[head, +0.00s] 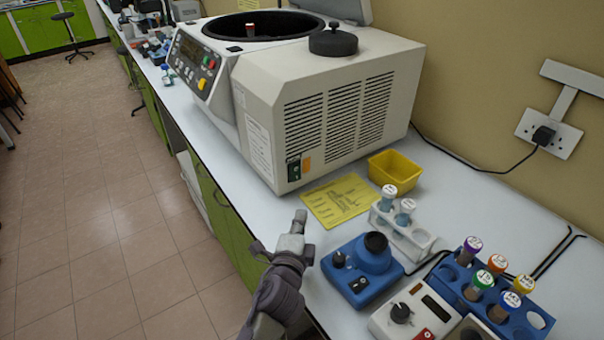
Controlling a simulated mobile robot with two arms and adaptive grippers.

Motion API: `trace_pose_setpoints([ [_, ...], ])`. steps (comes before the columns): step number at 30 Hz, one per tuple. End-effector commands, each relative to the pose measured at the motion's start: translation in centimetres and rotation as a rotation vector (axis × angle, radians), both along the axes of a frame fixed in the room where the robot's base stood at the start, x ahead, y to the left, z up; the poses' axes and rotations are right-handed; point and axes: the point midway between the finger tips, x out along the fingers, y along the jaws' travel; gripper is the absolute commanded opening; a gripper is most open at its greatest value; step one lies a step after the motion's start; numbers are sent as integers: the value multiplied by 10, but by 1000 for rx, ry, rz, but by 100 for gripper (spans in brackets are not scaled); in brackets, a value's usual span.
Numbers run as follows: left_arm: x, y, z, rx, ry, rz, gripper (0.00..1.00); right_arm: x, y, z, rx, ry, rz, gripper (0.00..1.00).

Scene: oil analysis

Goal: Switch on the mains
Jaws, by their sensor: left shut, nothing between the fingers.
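A large cream centrifuge (265,115) stands on the white bench. Low on its vented end panel is a dark green rocker switch (294,170), with an orange label (306,165) beside it. The rocker's position is too small to tell. A white wall socket (548,134) on the right holds a black plug (543,135), whose cable runs behind the centrifuge. My left gripper (299,218) is shut and empty at the bench's front edge, below and apart from the rocker switch. My right gripper is out of view.
A yellow sheet (340,200) and yellow tray (396,169) lie by the centrifuge. A blue mixer (362,268), white tube rack (405,232), blue tube rack (535,318) and grey device (412,312) crowd the front right. The bench between gripper and switch is clear.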

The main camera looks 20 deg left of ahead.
Motion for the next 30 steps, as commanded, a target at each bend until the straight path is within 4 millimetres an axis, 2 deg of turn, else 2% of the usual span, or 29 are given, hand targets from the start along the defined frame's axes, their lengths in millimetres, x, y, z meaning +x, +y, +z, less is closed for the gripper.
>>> trace_pose_setpoints([
  [4,0,-1,0,2,-1,-2,0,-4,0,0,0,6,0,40],
  [10,1,0,0,2,-1,-1,0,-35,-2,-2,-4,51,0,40],
  [14,11,1,1,2,-2,-1,0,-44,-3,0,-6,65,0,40],
  [17,27,3,0,1,-2,0,0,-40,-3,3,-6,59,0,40],
  [24,78,9,-4,0,-2,-1,0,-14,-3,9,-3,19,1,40],
  [28,104,12,-8,0,-2,-1,0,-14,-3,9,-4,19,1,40],
  [30,109,24,-9,4,1,1,0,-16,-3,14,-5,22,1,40],
])
